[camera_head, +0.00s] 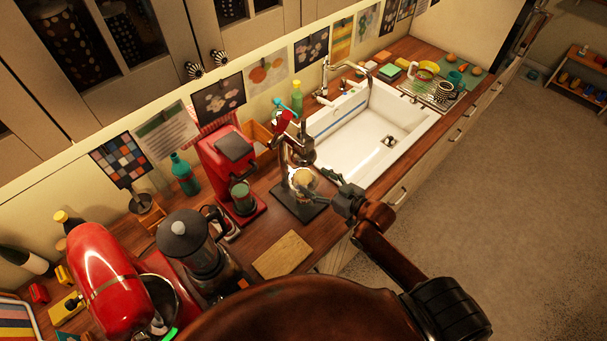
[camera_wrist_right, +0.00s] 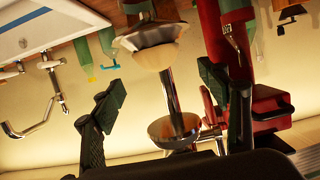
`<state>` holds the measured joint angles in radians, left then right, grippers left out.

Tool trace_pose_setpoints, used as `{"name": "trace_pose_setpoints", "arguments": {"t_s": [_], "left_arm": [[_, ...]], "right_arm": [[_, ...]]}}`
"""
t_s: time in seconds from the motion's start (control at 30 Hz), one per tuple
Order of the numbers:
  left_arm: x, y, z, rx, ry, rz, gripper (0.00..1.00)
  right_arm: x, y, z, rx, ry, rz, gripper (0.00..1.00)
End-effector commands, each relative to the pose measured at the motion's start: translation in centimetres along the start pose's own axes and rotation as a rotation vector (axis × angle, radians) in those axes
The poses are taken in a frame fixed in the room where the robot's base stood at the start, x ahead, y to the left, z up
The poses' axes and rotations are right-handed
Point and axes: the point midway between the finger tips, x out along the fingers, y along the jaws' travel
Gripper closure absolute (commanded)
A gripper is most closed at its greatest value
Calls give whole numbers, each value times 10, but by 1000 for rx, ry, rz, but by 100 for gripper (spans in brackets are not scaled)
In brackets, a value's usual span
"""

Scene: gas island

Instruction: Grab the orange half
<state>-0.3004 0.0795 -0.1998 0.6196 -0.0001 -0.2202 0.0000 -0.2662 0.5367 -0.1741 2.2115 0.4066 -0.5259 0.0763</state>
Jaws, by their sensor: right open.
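The orange half (camera_head: 303,177), pale and dome-shaped, sits in the metal bowl of a lever juicer (camera_head: 301,150) on the counter. In the right wrist view, which is upside down, the orange half (camera_wrist_right: 157,53) rests cut side toward the bowl, below the juicer's raised metal press cup (camera_wrist_right: 173,130). My right gripper (camera_head: 316,183) is close to the juicer at the orange half's height. Its two dark fingers (camera_wrist_right: 163,95) are spread apart, with the juicer post and orange half showing between them, and nothing is held. My left gripper is not in view.
A red coffee machine (camera_head: 227,165) stands left of the juicer, with a blender (camera_head: 188,240) and red mixer (camera_head: 100,270) farther left. A wooden board (camera_head: 283,255) lies in front. A white sink (camera_head: 350,150) is at the right.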

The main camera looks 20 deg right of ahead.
Motion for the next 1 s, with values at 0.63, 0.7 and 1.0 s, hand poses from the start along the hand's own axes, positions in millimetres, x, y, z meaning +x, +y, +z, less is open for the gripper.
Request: {"name": "trace_pose_setpoints", "arguments": {"t_s": [0.63,0.7,1.0], "left_arm": [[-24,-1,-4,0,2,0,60],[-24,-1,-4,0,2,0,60],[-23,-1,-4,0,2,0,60]], "right_arm": [[71,2,3,2,-2,0,32],[72,2,4,1,-2,0,32],[71,2,4,1,-2,0,43]]}}
